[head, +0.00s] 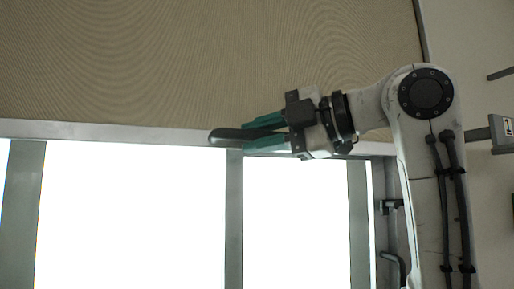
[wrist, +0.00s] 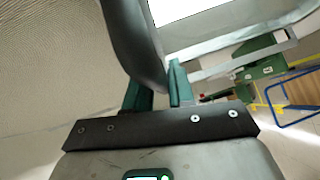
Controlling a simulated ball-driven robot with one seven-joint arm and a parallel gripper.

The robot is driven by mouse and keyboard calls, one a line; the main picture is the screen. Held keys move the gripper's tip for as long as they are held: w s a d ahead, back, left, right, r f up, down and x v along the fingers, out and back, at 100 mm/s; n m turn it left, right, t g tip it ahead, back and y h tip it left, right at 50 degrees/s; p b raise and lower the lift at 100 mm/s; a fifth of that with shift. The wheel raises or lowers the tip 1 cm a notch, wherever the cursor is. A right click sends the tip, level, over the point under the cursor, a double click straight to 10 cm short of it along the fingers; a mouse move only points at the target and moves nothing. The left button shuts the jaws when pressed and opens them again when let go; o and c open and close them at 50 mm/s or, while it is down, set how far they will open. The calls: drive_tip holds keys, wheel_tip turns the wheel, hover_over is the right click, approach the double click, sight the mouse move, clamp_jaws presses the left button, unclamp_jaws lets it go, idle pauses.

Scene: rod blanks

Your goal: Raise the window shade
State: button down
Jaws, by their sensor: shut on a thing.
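The window shade (head: 180,60) is a tan, finely ribbed sheet filling the upper part of the head view. It also shows at the left of the wrist view (wrist: 45,60). A pale bottom bar (head: 90,131) runs along its lower edge. A dark rounded handle (head: 226,135) is at that bar and shows as a curved dark piece in the wrist view (wrist: 128,35). My gripper (head: 246,138), with green fingers, is shut on the handle, reaching in from the right. The fingers partly hide the handle's right part.
Bright window panes (head: 130,215) with grey upright frame bars (head: 234,215) lie below the shade. A small plate marked 1 (head: 503,130) and a bracket stick out at the right. The wrist view shows a blue metal frame (wrist: 295,95) and green equipment (wrist: 262,58) on the right.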

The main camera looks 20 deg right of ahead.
drive_tip(key=c, duration=1.1)
unclamp_jaws()
drive_tip(key=b+v, duration=0.3)
drive_tip(key=v, duration=0.7)
drive_tip(key=shift+s+d+b, duration=0.25)
drive_tip(key=shift+d+b, duration=0.05)
drive_tip(key=shift+b, duration=0.05)
